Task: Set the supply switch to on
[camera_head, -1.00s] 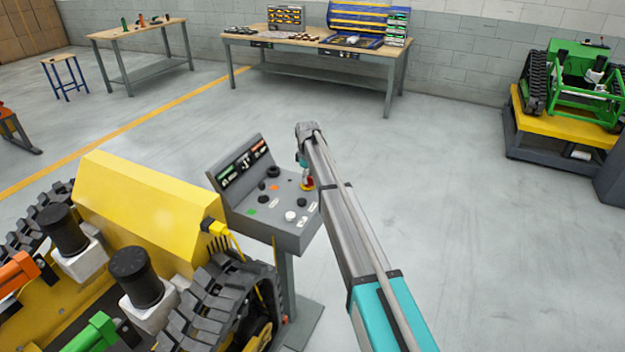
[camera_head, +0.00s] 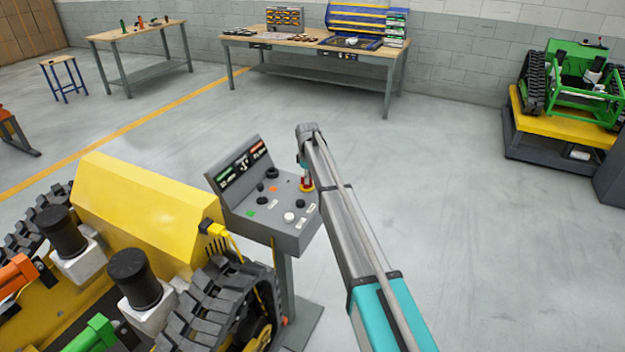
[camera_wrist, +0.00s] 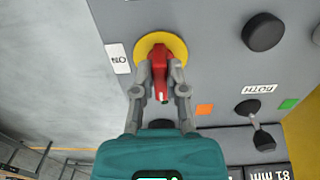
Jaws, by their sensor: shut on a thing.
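The supply switch is a red handle (camera_wrist: 159,72) on a round yellow plate (camera_wrist: 176,45) on the sloped grey control panel. A white label (camera_wrist: 118,58), which seems to read ON upside down, sits left of the plate in the wrist view. The handle points down in that view, towards my gripper, not at the label. My gripper (camera_wrist: 160,82) is shut on the red handle, one grey finger on each side. In the head view the switch (camera_head: 307,186) is small at the panel's right edge, partly hidden under my gripper (camera_head: 304,174).
The grey control panel (camera_head: 262,223) stands on a post and carries black knobs (camera_wrist: 263,32), an orange square and a green square. A yellow tracked carrier (camera_head: 140,215) stands close at its left, with a yellow plug and cable. The floor right of my arm is clear.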

